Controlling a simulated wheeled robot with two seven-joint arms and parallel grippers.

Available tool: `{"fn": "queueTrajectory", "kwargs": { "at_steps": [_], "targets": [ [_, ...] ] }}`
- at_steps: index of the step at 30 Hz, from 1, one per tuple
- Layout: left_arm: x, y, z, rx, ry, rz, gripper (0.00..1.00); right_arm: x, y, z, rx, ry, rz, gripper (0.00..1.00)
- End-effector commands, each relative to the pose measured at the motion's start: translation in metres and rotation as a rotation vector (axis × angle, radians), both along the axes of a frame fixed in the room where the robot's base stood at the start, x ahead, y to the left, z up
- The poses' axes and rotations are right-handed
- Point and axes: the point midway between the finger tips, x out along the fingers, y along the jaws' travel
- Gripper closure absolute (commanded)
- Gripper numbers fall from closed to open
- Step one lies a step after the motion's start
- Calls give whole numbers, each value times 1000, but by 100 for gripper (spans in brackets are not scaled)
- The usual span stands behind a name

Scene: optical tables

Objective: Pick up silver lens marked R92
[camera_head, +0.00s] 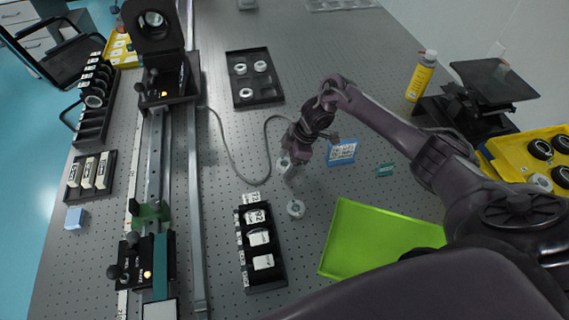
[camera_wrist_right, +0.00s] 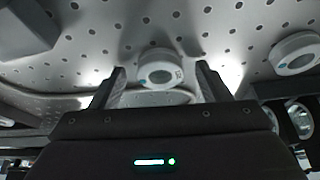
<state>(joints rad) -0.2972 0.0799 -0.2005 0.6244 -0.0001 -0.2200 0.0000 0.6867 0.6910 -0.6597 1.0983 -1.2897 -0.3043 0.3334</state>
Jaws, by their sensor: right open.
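My right gripper (camera_head: 289,168) is open and reaches down to the table in the middle of the head view. In the right wrist view a round silver lens (camera_wrist_right: 160,71) stands between its two open fingers, apart from both; its small printed mark is too small to read. A second silver lens (camera_head: 296,208) lies on the table just in front of the gripper, and a silver lens also shows at the right of the wrist view (camera_wrist_right: 295,53). I cannot tell which lens is R92. My left gripper is not in view.
A black slotted tray (camera_head: 243,270) with labelled lenses stands in front. A green tray (camera_head: 375,240) lies to the right, a blue label card (camera_head: 342,152) beside the gripper. A black tray (camera_head: 240,97) with silver rings lies behind. A cable loops left of the gripper.

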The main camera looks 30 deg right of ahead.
Motion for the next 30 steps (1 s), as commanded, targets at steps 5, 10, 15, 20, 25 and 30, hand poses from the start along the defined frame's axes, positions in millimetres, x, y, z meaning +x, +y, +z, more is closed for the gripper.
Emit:
{"fn": "queueTrajectory", "kwargs": {
  "at_steps": [5,10,15,20,25,30],
  "targets": [
    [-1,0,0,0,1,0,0,0,0,0,0,0,0,40],
    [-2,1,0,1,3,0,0,0,0,0,0,0,0,63],
    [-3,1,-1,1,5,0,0,0,0,1,0,-1,0,79],
    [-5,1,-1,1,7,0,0,0,0,1,0,-1,0,79],
    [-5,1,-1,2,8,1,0,1,0,7,1,-2,-1,79],
    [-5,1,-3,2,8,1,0,1,0,28,0,-5,1,79]
  ]
}}
